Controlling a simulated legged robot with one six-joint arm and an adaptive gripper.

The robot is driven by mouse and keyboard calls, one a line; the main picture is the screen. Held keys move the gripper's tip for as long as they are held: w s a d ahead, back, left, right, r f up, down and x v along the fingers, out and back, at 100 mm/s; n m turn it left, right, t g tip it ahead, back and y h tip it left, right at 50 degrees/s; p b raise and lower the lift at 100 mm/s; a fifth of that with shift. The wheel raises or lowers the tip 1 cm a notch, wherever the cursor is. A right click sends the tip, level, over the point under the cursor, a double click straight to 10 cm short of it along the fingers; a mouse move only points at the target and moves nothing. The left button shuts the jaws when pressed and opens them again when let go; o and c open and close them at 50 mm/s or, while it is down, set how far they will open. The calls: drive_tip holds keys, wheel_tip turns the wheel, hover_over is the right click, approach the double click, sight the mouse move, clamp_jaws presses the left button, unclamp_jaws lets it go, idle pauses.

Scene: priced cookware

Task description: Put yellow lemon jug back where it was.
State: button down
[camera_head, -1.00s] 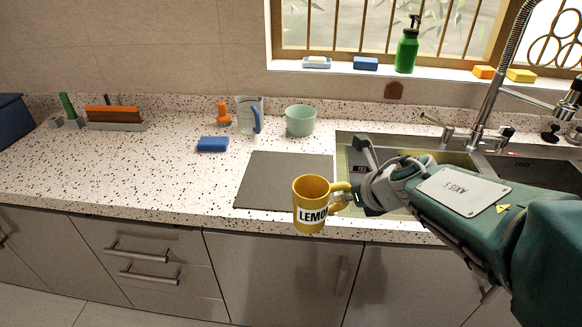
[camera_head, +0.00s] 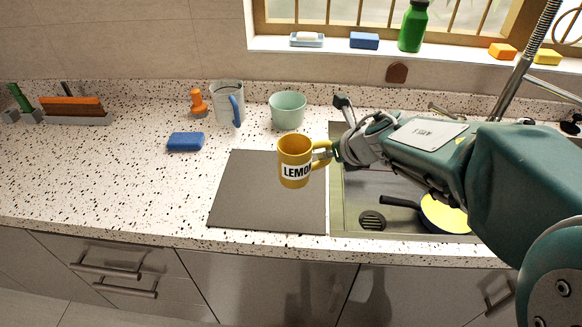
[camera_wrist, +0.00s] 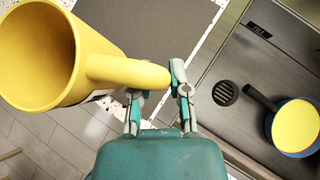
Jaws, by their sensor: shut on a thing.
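The yellow lemon jug (camera_head: 296,152), with a white label reading "LEMO…", is held upright by its handle. My gripper (camera_head: 334,152) is shut on that handle, to the right of the jug body. In the head view the jug appears over the grey mat (camera_head: 262,212); it seems to be above it, not resting on it. In the wrist view the jug (camera_wrist: 45,50) fills the upper left with its open mouth showing empty, and my gripper (camera_wrist: 176,92) has its fingers on either side of the handle end.
A mint bowl (camera_head: 288,112), a clear jug with blue handle (camera_head: 226,102), an orange item (camera_head: 198,104) and a blue sponge (camera_head: 186,141) stand behind and left. The sink (camera_head: 345,215), right, holds a yellow pan (camera_head: 440,214). The left counter is mostly clear.

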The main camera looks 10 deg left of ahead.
drive_tip(key=x, duration=0.8)
drive_tip(key=r+x, duration=0.1)
drive_tip(key=x, duration=0.3)
drive_tip(key=shift+w+a+f, duration=0.3)
drive_tip(key=shift+w+a, duration=0.2)
drive_tip(key=shift+w+a+f, duration=0.15)
drive_tip(key=shift+f, duration=1.6)
drive_tip(key=c, duration=0.6)
unclamp_jaws()
drive_tip(key=shift+f, duration=0.1)
